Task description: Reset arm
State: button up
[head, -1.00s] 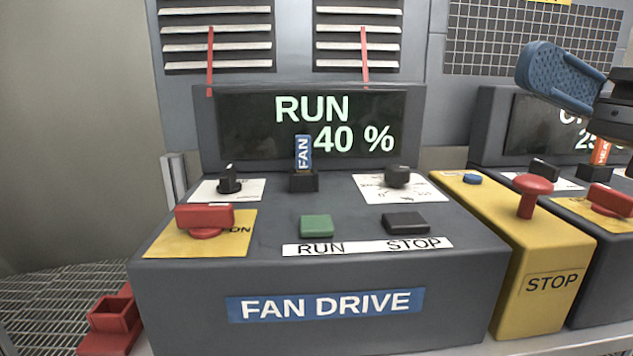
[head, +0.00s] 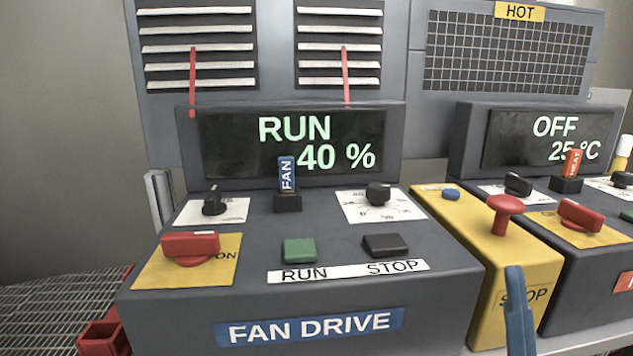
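Part of my gripper (head: 519,312) shows at the bottom right of the head view as one narrow blue finger, in front of the yellow stop box (head: 487,310). The rest of the gripper and the arm are out of the picture, so its opening cannot be judged. No held thing shows. The fan drive console (head: 300,295) stands at centre, and its screen (head: 293,145) reads RUN 40 %. It has a red switch (head: 191,247), a green RUN button (head: 299,250), a black STOP button (head: 387,245) and a blue FAN key (head: 287,173).
A red mushroom button (head: 504,210) and a small blue button (head: 450,194) sit on the yellow box. To the right, a second console's screen (head: 550,140) reads OFF 25 °C. A red open box (head: 103,335) lies at lower left. Vented cabinets stand behind.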

jog(key=s+d+f+m+g+h+p, duration=0.1)
jog(key=s+f+m+g+p, duration=0.1)
jog(key=s+f+m+g, duration=0.6)
jog(key=s+f+g, duration=0.7)
jog(key=s+f, duration=0.5)
jog(key=f, duration=0.2)
jog(key=shift+s+h, duration=0.25)
jog(key=shift+h, duration=0.05)
jog(key=shift+c, duration=0.3)
dwell(0.4)
